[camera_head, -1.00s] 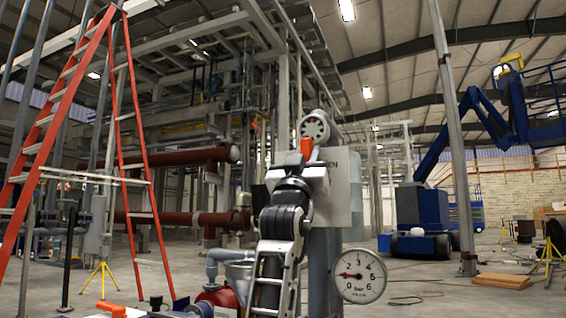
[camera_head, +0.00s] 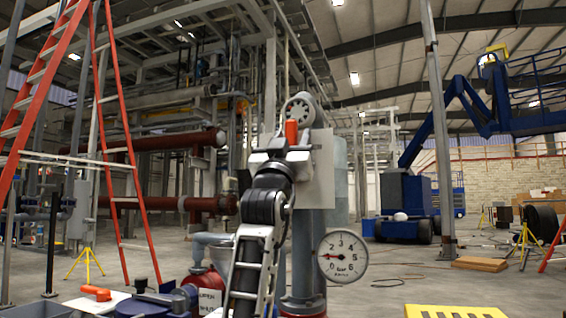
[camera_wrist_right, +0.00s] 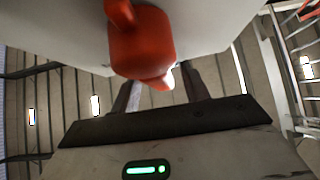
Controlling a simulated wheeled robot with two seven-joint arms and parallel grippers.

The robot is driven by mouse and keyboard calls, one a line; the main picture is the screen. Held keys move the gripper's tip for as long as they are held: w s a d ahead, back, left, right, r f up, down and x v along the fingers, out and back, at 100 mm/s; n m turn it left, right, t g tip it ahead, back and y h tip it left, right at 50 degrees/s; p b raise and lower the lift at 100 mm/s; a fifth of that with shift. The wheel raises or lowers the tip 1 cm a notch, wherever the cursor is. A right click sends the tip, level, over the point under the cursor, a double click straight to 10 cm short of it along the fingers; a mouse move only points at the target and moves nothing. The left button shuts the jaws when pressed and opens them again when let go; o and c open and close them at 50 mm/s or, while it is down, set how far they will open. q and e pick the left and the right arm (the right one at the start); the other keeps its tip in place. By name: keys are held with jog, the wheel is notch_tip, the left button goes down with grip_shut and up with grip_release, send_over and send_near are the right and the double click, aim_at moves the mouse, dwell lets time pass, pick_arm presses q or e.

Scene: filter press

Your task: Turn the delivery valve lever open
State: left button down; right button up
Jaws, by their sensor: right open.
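The orange-red valve lever (camera_head: 291,132) stands upright in front of a pale plate (camera_head: 320,175), just above my right gripper (camera_head: 280,153) in the head view. In the right wrist view the lever (camera_wrist_right: 142,45) fills the top middle, close to the camera. My right gripper (camera_wrist_right: 161,88) is open there, and the lever's lower end shows between its two dark fingers. I cannot tell whether they touch it. My right wrist hides the lower part of the valve in the head view. My left gripper is not in view.
A round pressure gauge (camera_head: 342,256) sits right of my right arm. An orange ladder (camera_head: 115,140) stands left. A yellow grating (camera_head: 455,312) shows at the bottom right.

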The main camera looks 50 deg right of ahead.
pick_arm(q)
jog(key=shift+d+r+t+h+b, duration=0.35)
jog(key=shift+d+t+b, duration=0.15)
jog(key=shift+b, duration=0.6)
pick_arm(e)
jog(key=v, duration=1.5)
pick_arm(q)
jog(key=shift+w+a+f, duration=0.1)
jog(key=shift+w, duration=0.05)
